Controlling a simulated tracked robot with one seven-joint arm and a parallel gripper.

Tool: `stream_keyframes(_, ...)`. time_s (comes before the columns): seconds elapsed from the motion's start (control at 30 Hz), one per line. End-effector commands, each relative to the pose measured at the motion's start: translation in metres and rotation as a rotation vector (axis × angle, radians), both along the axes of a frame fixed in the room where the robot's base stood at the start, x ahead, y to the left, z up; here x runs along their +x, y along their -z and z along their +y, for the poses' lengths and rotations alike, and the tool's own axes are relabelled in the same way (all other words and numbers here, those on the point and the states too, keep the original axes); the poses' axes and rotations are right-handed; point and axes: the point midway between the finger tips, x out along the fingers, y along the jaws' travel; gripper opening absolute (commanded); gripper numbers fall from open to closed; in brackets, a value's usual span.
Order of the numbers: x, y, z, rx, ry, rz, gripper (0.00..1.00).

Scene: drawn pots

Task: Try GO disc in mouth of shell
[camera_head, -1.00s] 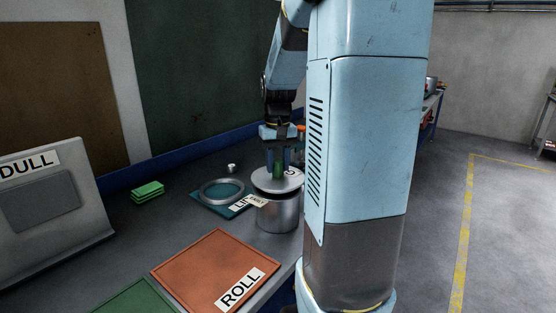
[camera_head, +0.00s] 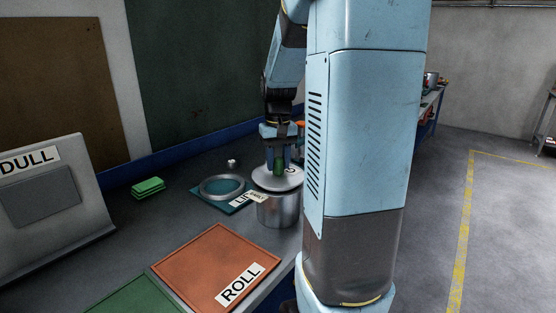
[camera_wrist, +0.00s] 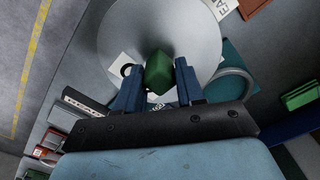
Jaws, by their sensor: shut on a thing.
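The pale grey disc (camera_head: 263,181) has a green knob (camera_head: 279,169) and dark lettering, partly hidden; an O shows on it in the wrist view (camera_wrist: 185,30). My gripper (camera_head: 278,162) is shut on the knob from above, with its blue fingers (camera_wrist: 157,85) on both sides of it. The disc is over the mouth of a metal pot, the shell (camera_head: 280,212), which stands upright on the bench with a small tag at its rim. The disc hides the mouth. I cannot tell whether the disc is seated or just above the rim.
A teal mat with a grey ring (camera_head: 222,187) lies left of the pot. An orange ROLL tray (camera_head: 205,262), a green tray (camera_head: 130,298), green blocks (camera_head: 148,187) and a DULL stand (camera_head: 40,205) are farther left. My own column blocks the view right of the pot.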

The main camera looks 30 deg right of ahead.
Motion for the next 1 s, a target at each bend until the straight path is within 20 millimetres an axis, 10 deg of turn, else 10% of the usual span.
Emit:
stream_keyframes(0.47,0.0001,0.0058,0.0001,0.0,0.0,-0.001,0.0)
stream_keyframes(0.5,0.0001,0.0057,0.0001,0.0,0.0,-0.001,0.41)
stream_keyframes(0.8,0.0,0.0057,0.0001,0.0,0.0,0.0,0.68)
stream_keyframes(1.0,-0.0001,0.0058,0.0001,0.0,0.0,0.0,0.68)
